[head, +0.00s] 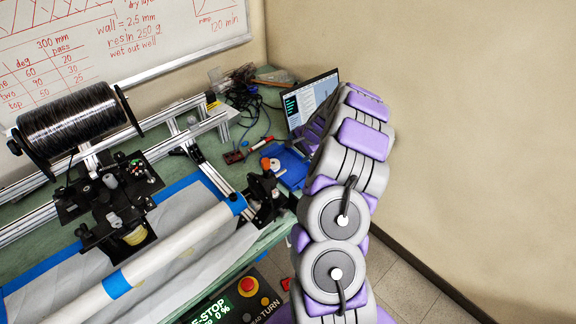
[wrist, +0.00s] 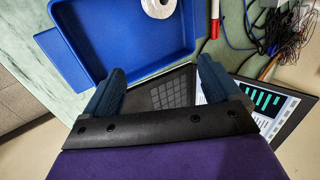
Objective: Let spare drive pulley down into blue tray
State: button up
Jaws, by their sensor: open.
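The blue tray (head: 293,172) lies on the green bench in the head view, partly hidden by my arm. In the wrist view the blue tray (wrist: 112,32) fills the upper left. A white round piece with a hole, which looks like the pulley (wrist: 158,7), lies inside the tray, cut off by the frame's top edge. It also seems to show as a small white disc in the head view (head: 275,164). My gripper (wrist: 160,84) is open with nothing between its fingers, beside the tray and over the laptop's edge. My arm hides the gripper in the head view.
An open laptop (head: 312,98) stands behind the tray, with its keyboard (wrist: 172,92) below my fingers. Cables (head: 242,92) and a red-capped marker (wrist: 215,18) lie beside the tray. The winding machine with its black spool (head: 75,122) takes up the left.

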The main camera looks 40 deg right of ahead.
jog(key=p+v, duration=0.2)
jog(key=v, duration=1)
jog(key=shift+s+r, duration=0.2)
jog(key=shift+r, duration=0.1)
jog(key=shift+d, duration=0.15)
jog(key=s+a+r+n+g+y, duration=0.1)
jog(key=s+a+r+n, duration=0.2)
jog(key=a, duration=0.7)
jog(key=s+a+r+n+g+y, duration=0.1)
jog(key=a+r+n, duration=0.25)
jog(key=a, duration=0.55)
jog(key=s+a+r+n+g+y, duration=0.1)
jog(key=s+a+r+n, duration=0.2)
jog(key=a, duration=0.7)
jog(key=s+a+r+n+g+h, duration=0.1)
jog(key=s+a+n, duration=0.1)
jog(key=s, duration=0.7)
jog(key=s+a+r+n+g+h, duration=0.1)
jog(key=s+a+n+g, duration=0.1)
jog(key=s, duration=0.7)
jog(key=s+a+r+n+g+h, duration=0.1)
jog(key=s+a+n, duration=0.3)
jog(key=s, duration=0.5)
jog(key=shift+a+r+g, duration=0.4)
jog(key=shift+a+r, duration=0.05)
jog(key=shift+a, duration=0.1)
